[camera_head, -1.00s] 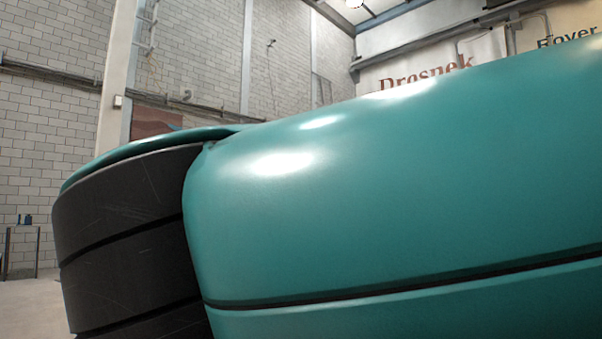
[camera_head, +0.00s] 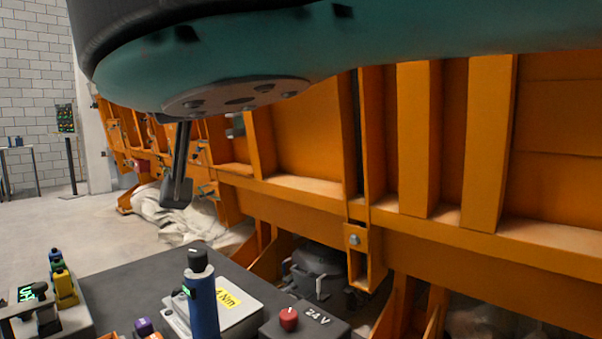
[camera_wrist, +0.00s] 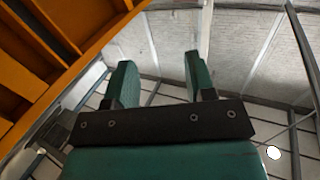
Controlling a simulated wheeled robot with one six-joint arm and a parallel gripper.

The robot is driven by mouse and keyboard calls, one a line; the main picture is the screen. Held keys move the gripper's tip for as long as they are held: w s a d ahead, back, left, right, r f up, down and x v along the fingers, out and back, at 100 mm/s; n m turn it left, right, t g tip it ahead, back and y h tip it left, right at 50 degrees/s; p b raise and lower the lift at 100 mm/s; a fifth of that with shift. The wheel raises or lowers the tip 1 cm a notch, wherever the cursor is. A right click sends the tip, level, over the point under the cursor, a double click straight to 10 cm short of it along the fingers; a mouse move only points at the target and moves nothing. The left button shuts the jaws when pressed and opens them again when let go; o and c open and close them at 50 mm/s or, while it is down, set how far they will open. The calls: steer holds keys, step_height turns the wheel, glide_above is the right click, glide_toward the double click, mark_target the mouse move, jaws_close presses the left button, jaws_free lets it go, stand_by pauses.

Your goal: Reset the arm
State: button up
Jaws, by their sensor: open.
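My arm (camera_head: 380,35), teal with a dark joint, crosses the top of the head view. My gripper (camera_wrist: 158,70) shows in the wrist view as two green fingers on a black bar. Its fingers are apart with nothing between them. They point up towards a grey ceiling with beams.
The orange sandbed frame (camera_head: 420,140) fills the right of the head view, close behind my arm. Open floor lies at left.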

steer(key=w+d+f+n+g+h, duration=0.1)
steer(key=w+d+f+g+h, duration=0.15)
steer(key=d+f+g, duration=1.1)
steer(key=s+d+f+g+h, duration=0.1)
steer(key=s+d+f+g, duration=0.1)
steer(key=s+d+f, duration=1.45)
step_height(320, 180, up, 22)
steer(key=s+a+p, duration=0.1)
steer(key=p, duration=1.9)
steer(key=shift+f+n+p, duration=0.2)
steer(key=shift+n+p, duration=0.2)
